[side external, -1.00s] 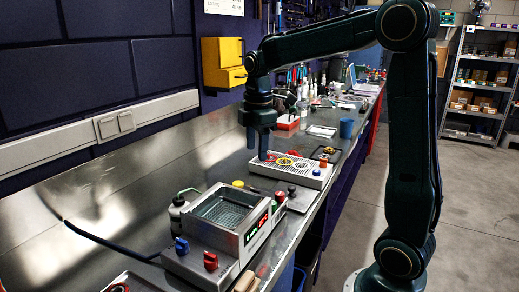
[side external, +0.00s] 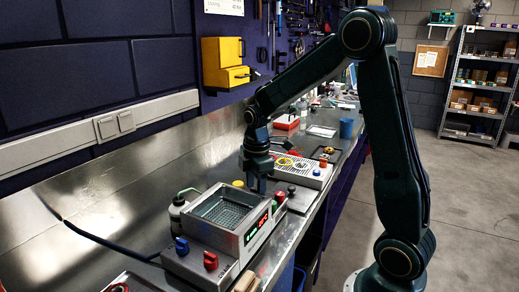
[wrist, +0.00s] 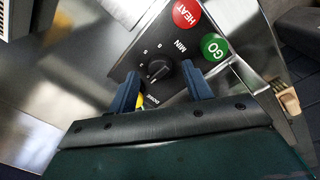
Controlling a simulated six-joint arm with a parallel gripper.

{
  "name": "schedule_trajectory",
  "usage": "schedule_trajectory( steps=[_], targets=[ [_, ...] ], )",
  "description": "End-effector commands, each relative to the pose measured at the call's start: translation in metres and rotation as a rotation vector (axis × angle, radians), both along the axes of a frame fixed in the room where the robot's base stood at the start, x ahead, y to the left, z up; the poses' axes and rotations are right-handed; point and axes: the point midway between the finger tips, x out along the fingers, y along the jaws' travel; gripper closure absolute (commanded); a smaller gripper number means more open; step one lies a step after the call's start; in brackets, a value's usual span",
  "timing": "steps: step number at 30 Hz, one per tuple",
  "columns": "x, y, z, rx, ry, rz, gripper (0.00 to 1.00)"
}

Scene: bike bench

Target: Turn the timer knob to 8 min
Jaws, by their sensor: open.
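The black timer knob (wrist: 160,72) sits on a dark panel marked MIN in the wrist view, with small numerals around it. A pale pointer mark shows on it, but I cannot read its setting surely. My gripper (wrist: 162,88) is open, one finger on each side of the knob in the picture; contact is not clear. In the side view my gripper (side external: 257,188) points down behind the basin unit.
A red HEAT button (wrist: 186,13) and green GO button (wrist: 214,46) lie close to the knob. A yellow piece (wrist: 140,101) shows beside the left finger. The metal basin unit (side external: 192,262) stands in front; a white slotted tray (side external: 311,178) stands behind.

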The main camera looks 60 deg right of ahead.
Motion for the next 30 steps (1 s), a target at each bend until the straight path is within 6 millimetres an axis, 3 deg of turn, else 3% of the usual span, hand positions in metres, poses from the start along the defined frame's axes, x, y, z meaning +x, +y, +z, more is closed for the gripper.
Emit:
schedule_trajectory(
  steps=[14,21,30],
  targets=[
    [0.0002,-0.0002,-0.0117,0.001,0.001,0.000,0.50],
    [0.0002,-0.0001,-0.0114,0.001,0.001,0.000,0.93],
    [0.0000,0.0001,-0.0112,0.001,0.001,-0.015,0.94]
  ],
)
